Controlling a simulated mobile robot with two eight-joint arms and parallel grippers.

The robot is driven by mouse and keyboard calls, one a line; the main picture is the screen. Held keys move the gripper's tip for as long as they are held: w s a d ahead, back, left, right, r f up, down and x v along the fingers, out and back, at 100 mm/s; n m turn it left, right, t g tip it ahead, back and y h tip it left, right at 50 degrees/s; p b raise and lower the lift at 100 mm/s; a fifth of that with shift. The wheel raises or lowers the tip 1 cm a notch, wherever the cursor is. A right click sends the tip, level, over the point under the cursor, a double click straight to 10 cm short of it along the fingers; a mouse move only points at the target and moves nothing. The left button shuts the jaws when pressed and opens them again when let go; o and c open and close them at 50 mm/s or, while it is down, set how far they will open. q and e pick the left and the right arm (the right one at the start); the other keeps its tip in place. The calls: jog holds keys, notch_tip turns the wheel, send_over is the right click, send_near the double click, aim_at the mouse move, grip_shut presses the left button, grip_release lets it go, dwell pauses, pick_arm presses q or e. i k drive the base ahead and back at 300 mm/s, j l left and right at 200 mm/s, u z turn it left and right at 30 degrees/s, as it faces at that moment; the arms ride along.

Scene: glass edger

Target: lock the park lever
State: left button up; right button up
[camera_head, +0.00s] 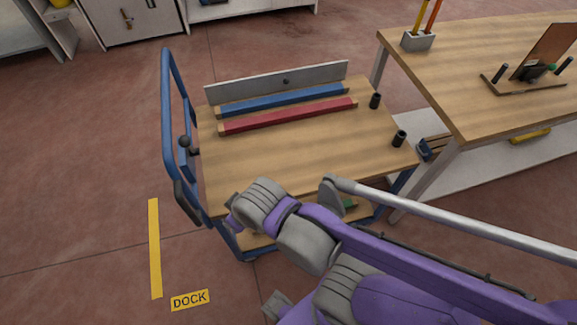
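A lever with a round black knob (185,141) sits on the blue push handle (167,110) at the left end of a wood-topped cart (300,150). I take it for the park lever; whether it is locked I cannot tell. A dark grip-like part (187,203) hangs lower on the same handle frame. My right arm, purple and grey, reaches in from the lower right across the cart's front edge. Its end (233,218) is near the cart's front left corner, below and right of the knob and apart from it. Its fingers cannot be made out clearly. My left gripper is not seen.
On the cart lie a blue bar (282,101), a red bar (288,116) and a grey upright plate (277,81), with two black posts at the right. A wooden workbench (470,85) stands close at right. Floor left of the cart is clear, with a yellow stripe (154,248) and DOCK sign (190,300).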

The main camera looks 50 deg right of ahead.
aim_at(185, 142)
jog(key=z, duration=2.25)
jog(key=i+j+u, duration=0.15)
jog(key=j+u, duration=0.2)
jog(key=u, duration=0.15)
jog(key=i+j+u, duration=0.2)
jog(key=j+u, duration=0.15)
jog(key=u, duration=0.15)
